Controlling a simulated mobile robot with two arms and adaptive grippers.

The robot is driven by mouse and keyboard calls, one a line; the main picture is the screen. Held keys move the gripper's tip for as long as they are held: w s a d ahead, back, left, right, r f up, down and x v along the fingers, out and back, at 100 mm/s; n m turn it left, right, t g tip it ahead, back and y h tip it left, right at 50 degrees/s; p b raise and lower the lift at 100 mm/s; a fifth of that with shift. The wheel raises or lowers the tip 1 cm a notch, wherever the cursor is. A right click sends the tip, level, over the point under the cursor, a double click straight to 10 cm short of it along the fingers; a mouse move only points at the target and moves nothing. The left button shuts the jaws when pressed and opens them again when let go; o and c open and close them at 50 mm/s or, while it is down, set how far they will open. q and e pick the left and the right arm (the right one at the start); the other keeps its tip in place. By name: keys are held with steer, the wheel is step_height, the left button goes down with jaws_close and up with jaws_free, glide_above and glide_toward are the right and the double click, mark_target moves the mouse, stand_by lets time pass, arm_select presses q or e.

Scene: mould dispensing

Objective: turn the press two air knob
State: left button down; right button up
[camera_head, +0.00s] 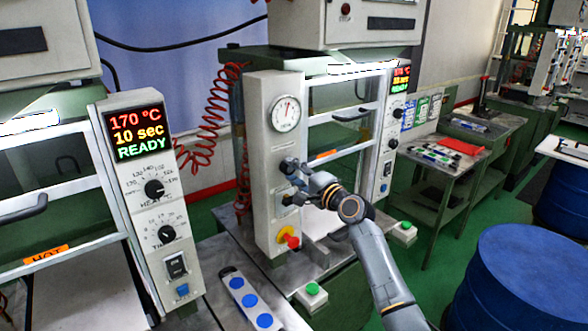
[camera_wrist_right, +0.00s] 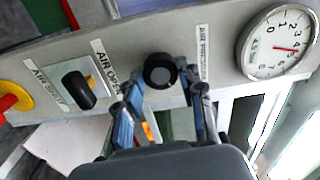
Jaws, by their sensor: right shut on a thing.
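A black air knob (camera_wrist_right: 160,70) sticks out of the pale control panel (camera_head: 259,150) of the middle press. In the right wrist view it sits between the fingertips of my right gripper (camera_wrist_right: 163,96), which is shut on it. In the head view the same gripper (camera_head: 294,178) reaches the panel from the right, below the round gauge (camera_head: 286,114), and hides most of the knob. In the wrist view the gauge (camera_wrist_right: 277,43) has a red needle. My left gripper is not in view.
Below the knob are a black switch (camera_wrist_right: 78,90) and a red-and-yellow stop button (camera_head: 288,237). Left stands another press with a lit display (camera_head: 138,132) reading 170 °C, 10 sec, READY. A blue drum (camera_head: 520,280) stands at lower right. A plate with blue discs (camera_head: 250,300) lies in front.

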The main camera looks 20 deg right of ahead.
stand_by(0.4)
steer(key=o, duration=1.2)
steer(key=shift+c, duration=0.2)
steer(key=shift+d, duration=0.1)
steer(key=v, duration=1.2)
steer(key=shift+f, duration=0.1)
